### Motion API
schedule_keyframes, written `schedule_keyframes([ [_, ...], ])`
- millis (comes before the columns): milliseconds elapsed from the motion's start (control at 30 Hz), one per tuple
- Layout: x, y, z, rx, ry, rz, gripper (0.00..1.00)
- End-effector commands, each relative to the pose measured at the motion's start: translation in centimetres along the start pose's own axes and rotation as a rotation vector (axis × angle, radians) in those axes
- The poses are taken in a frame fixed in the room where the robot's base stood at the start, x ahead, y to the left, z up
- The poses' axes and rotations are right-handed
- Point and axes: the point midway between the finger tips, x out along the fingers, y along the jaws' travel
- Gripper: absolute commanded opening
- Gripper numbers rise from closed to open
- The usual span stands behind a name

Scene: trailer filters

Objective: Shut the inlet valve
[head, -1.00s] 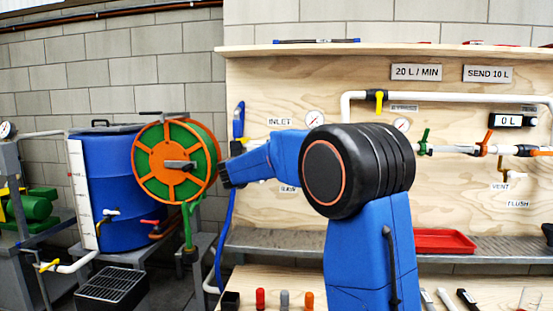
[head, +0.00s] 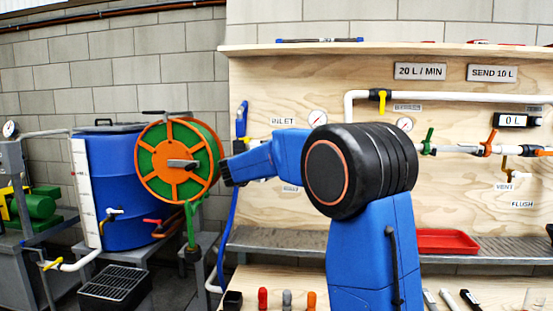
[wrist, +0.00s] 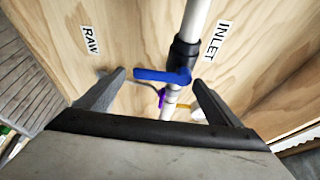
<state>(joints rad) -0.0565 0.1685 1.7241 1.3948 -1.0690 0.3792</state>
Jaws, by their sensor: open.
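The inlet valve shows in the wrist view as a blue lever handle (wrist: 163,75) lying crosswise to a pale upright pipe (wrist: 196,20) with a black fitting. The INLET label (wrist: 215,41) is beside the pipe at upper right. My gripper (wrist: 158,77) is open, with one finger on each side of the blue handle in the picture. No contact is visible, and the depth gap is hard to tell.
A purple handle (wrist: 162,97) and a yellow part (wrist: 187,105) sit farther along below the blue handle. The RAW label (wrist: 89,40) is at left. A hose reel (head: 178,162), a blue barrel (head: 112,195) and a red tray (head: 446,242) stand around my arm.

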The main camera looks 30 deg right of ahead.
Motion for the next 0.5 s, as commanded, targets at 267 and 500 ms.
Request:
schedule_keyframes([
  [267,-2.1,0.0,0.1,0.000,-0.002,0.000,0.88],
  [500,-6.8,0.0,0.1,0.000,-0.003,0.000,0.88],
])
